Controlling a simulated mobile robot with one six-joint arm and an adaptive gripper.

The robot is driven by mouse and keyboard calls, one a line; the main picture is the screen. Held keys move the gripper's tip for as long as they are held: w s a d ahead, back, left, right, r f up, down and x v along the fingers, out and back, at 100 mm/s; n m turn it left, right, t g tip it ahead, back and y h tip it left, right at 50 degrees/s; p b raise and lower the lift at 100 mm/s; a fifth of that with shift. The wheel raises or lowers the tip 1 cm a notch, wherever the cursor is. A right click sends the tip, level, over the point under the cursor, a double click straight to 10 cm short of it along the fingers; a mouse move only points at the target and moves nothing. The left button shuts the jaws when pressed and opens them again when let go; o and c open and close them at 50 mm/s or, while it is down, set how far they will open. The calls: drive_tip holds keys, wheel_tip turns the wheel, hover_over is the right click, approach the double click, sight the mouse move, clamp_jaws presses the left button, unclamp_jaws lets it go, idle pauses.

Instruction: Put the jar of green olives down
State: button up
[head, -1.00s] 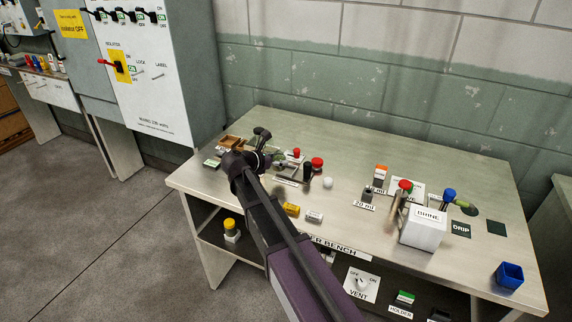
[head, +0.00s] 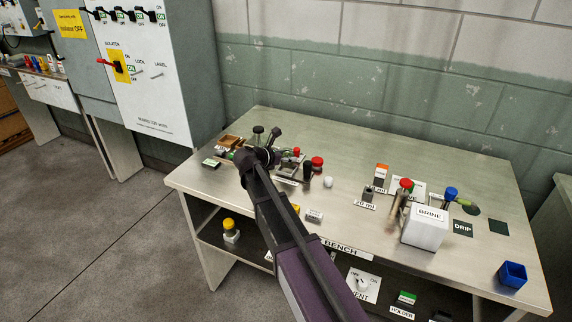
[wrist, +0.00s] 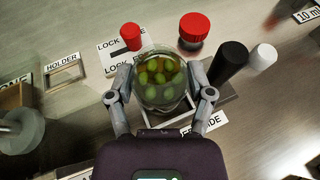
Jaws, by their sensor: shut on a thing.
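The jar of green olives (wrist: 160,80) is a clear round jar with olives showing inside, in the middle of the wrist view. My gripper (wrist: 160,92) is shut on it, one finger on each side. A shallow light-rimmed frame (wrist: 219,101) lies beneath and around the jar; whether the jar touches it I cannot tell. In the head view my gripper (head: 264,156) is over the left part of the bench (head: 345,215), and I cannot make out the jar there.
A red cap (wrist: 131,36), a larger red knob (wrist: 194,28) and a black cylinder (wrist: 229,62) stand close beyond the jar. A grey, glassy round thing (wrist: 20,132) is at left. The bench's back middle is clear.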

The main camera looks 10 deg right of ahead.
drive_tip(key=shift+f+b, duration=0.95)
drive_tip(key=shift+f, duration=0.3)
drive_tip(key=shift+f, duration=0.15)
drive_tip(key=o, duration=1.2)
drive_tip(key=shift+r, duration=0.2)
drive_tip(key=shift+s+a+r, duration=0.1)
drive_tip(key=shift+a, duration=0.1)
drive_tip(key=p+v, duration=0.4)
drive_tip(key=v, duration=0.5)
drive_tip(key=shift+s+a+r, duration=0.2)
drive_tip(key=shift+a+r, duration=0.05)
drive_tip(key=shift+p+v, duration=0.3)
drive_tip(key=shift+v, duration=0.6)
drive_tip(key=shift+f, duration=0.1)
